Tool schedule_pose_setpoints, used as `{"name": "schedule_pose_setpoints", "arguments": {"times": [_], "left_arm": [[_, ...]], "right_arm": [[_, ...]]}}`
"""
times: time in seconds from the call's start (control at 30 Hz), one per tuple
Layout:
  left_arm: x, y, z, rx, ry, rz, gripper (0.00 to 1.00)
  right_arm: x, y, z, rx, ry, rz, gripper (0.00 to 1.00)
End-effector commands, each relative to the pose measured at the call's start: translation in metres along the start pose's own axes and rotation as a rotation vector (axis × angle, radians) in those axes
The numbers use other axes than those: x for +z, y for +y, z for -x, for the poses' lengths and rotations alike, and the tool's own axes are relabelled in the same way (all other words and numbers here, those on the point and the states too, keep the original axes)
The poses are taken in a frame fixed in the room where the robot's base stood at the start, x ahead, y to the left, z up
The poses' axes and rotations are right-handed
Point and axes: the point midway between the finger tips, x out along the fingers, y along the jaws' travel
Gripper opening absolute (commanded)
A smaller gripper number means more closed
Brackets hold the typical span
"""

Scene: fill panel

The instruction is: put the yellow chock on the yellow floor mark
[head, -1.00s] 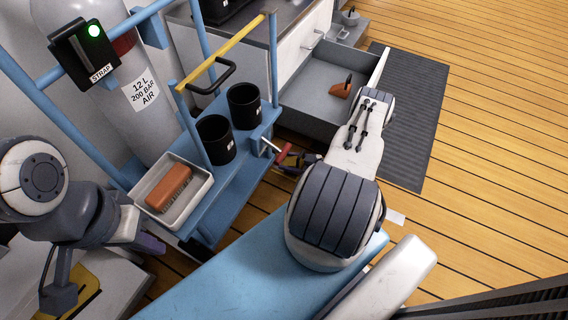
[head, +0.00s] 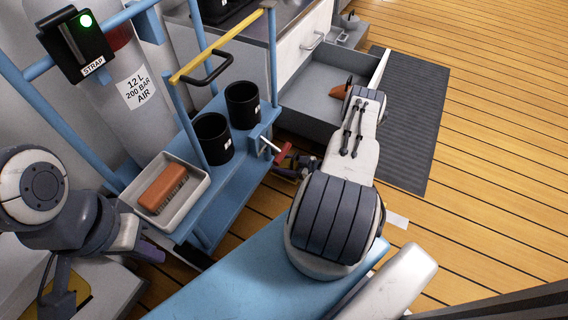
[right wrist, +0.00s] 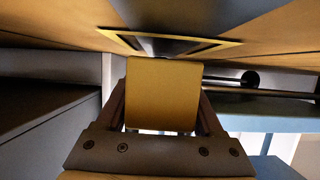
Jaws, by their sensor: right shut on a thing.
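In the right wrist view the yellow chock (right wrist: 163,95) sits between the two fingers of my right gripper (right wrist: 163,108), which is shut on it. The yellow floor mark (right wrist: 225,46), a yellow outline, shows just beyond the chock at the top of that view. The chock overlaps the mark's near edge in the picture; I cannot tell whether it touches the floor. In the head view my right arm hides the chock and the mark, and only a dark part of the right gripper (head: 290,171) shows. My left gripper (head: 148,250) is at lower left, its finger opening unclear.
An open grey drawer (head: 310,95) stands beyond. Wooden floor (head: 490,180) at right is clear.

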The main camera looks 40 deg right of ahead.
Motion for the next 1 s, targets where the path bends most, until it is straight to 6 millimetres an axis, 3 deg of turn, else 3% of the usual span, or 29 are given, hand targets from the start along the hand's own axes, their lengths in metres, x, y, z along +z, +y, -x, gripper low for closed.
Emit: {"name": "schedule_pose_setpoints", "arguments": {"times": [0.07, 0.1, 0.13, 0.47, 0.63, 1.0], "left_arm": [[0.0, 0.0, -0.005, 0.0, 0.0, 0.0, 0.0], [0.0, 0.0, -0.005, 0.0, 0.0, 0.0, 0.0], [0.0, 0.0, -0.006, 0.0, 0.0, 0.0, 0.0], [0.0, -0.001, -0.006, 0.0, 0.0, 0.0, 0.0], [0.0, 0.001, 0.008, 0.0, 0.0, 0.0, 0.0], [-0.003, 0.003, 0.046, 0.0, 0.0, 0.0, 0.0]], "right_arm": [[0.011, -0.001, -0.004, 0.002, -0.008, 0.016, 0.0], [0.012, -0.001, -0.004, 0.002, -0.01, 0.015, 0.84], [0.012, -0.001, -0.005, 0.002, -0.01, 0.015, 0.96], [0.013, -0.001, -0.005, 0.003, -0.012, 0.015, 0.99], [-0.001, -0.001, 0.001, 0.004, -0.012, 0.015, 0.99], [-0.006, 0.001, 0.085, 0.008, -0.007, 0.009, 0.99]]}}
